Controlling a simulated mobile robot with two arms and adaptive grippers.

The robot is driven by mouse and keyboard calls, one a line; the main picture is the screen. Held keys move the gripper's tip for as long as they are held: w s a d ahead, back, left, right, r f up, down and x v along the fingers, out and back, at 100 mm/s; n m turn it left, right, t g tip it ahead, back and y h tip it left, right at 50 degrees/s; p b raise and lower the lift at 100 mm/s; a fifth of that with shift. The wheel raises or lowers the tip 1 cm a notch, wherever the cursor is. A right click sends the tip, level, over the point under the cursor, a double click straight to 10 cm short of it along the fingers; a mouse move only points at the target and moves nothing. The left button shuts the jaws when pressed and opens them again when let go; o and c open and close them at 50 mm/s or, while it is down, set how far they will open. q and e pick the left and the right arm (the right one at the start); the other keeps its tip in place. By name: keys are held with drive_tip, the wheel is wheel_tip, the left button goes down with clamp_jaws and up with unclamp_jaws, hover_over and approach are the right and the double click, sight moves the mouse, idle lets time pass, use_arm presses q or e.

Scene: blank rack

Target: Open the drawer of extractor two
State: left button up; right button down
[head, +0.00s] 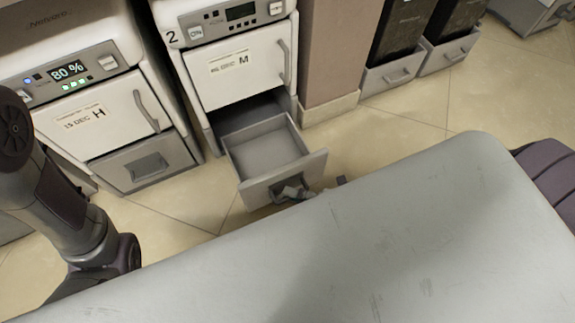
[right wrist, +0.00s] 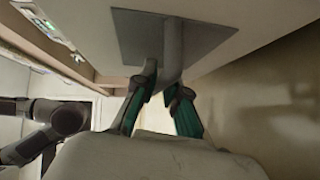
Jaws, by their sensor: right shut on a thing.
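My right gripper (head: 293,191) is at the handle in the middle of the drawer's front, partly hidden behind a large grey surface. In the right wrist view, the teal-padded fingers of my right gripper (right wrist: 162,84) are shut on the drawer handle (right wrist: 172,50). My left gripper is not in view; only part of my left arm shows at the left of the head view.
Dark bins with grey bases (head: 393,76) stand at the back right. Tiled floor (head: 420,125) is clear right of the open drawer.

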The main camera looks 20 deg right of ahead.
drive_tip(key=shift+s, duration=0.75)
drive_tip(key=c, duration=1.2)
unclamp_jaws()
drive_tip(key=v, duration=1.2)
